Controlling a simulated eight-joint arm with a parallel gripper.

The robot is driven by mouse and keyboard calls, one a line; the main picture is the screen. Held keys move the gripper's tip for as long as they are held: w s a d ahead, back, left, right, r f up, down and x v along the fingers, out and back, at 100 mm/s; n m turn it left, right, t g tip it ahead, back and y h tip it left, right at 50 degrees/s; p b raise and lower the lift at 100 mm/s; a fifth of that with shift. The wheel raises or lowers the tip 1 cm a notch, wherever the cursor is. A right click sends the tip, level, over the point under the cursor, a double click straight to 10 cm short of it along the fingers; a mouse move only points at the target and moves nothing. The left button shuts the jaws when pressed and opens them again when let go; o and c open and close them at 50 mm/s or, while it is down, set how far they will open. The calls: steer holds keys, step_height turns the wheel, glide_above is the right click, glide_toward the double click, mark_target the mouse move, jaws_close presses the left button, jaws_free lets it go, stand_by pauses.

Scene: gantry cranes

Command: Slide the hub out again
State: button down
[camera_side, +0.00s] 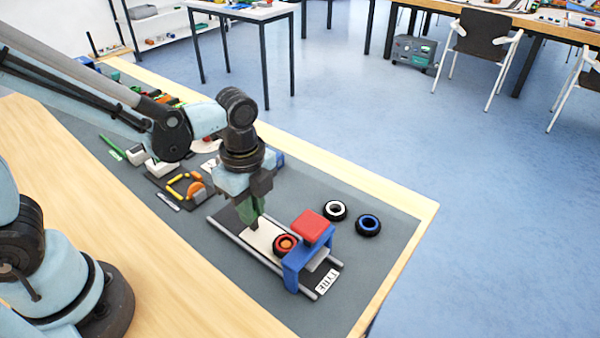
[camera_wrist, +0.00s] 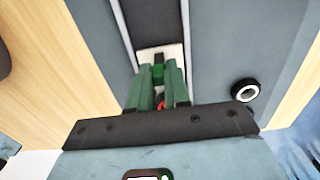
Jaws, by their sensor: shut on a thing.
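The red-orange hub (camera_side: 286,243) sits within a black tyre on a white sled (camera_side: 262,236). The sled lies between two grey rails, and the hub is at the near left side of the blue gantry (camera_side: 291,272), which has a red block (camera_side: 311,226) on top. My gripper (camera_side: 252,218) is low over the sled's left part, left of the hub. In the wrist view my gripper (camera_wrist: 159,76) is shut on a small green grip at the white sled (camera_wrist: 160,51). A bit of red shows behind the fingers there; most of the hub is hidden.
A tyre with a white hub (camera_side: 335,210) and a tyre with a blue hub (camera_side: 368,224) lie on the grey mat right of the gantry. A dark tray with yellow and orange parts (camera_side: 186,187) lies left of the rails. The mat's right end is clear.

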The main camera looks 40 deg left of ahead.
steer(key=shift+a, duration=3.45)
steer(key=c, duration=1)
jaws_free()
step_height(320, 180, up, 7)
steer(key=r+n+t, duration=0.1)
steer(key=n+t, duration=0.1)
steer(key=n, duration=0.4)
steer(key=a+n+t, duration=0.1)
steer(key=n+t, duration=0.1)
steer(key=n, duration=0.4)
steer(key=s+a+r+n+t, duration=0.1)
steer(key=n+t, duration=0.2)
steer(key=n, duration=0.3)
steer(key=shift+r, duration=0.3)
